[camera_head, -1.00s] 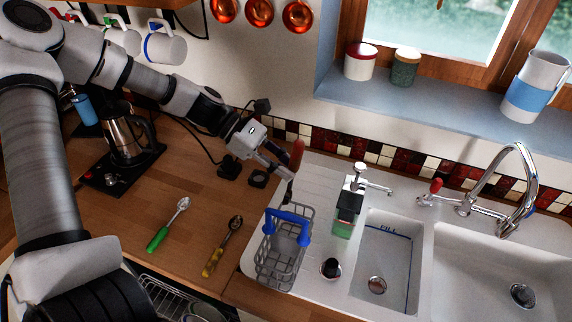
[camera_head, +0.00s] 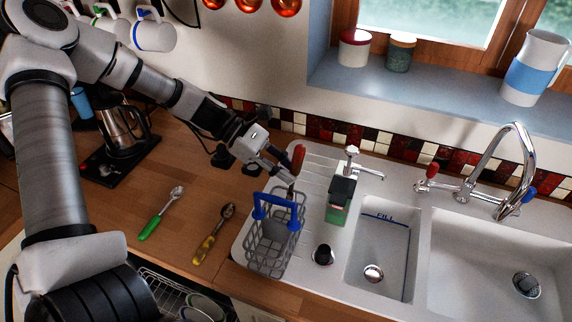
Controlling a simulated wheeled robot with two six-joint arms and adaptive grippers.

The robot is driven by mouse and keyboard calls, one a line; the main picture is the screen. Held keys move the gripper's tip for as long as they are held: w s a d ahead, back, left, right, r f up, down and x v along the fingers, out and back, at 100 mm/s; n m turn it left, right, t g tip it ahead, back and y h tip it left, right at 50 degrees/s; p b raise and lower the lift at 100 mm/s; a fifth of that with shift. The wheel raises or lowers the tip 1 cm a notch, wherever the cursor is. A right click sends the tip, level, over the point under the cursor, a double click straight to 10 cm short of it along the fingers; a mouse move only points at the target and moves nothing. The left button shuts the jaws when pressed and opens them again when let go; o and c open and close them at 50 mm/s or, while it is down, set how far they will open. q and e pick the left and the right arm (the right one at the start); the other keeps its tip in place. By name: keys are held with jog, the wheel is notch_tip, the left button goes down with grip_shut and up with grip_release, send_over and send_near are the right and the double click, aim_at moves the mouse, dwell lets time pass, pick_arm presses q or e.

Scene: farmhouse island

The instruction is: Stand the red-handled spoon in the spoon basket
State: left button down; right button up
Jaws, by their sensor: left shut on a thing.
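My left gripper (camera_head: 283,174) is shut on the red-handled spoon (camera_head: 298,157). The red handle points up, and the part below the fingers is dark and hard to make out. The gripper is just above the back edge of the spoon basket (camera_head: 268,262), a grey wire basket with a blue handle. The basket stands on the white drainboard left of the sink. I cannot tell whether the spoon's lower end is inside the basket. My right gripper is not in view.
A green-handled spoon (camera_head: 161,214) and a yellow-handled spoon (camera_head: 213,234) lie on the wooden counter. A green soap bottle (camera_head: 339,200) stands right of the basket, before the small sink (camera_head: 381,250). A kettle (camera_head: 120,125) stands at the back left.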

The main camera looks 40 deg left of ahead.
pick_arm(q)
notch_tip(320, 180, down, 6)
jog(key=b, duration=0.3)
jog(key=shift+a+r+b, duration=0.15)
jog(key=shift+b, duration=0.2)
jog(key=shift+a+f, duration=0.15)
jog(key=shift+f, duration=0.15)
jog(key=c, duration=0.9)
grip_release()
jog(key=shift+r, duration=0.1)
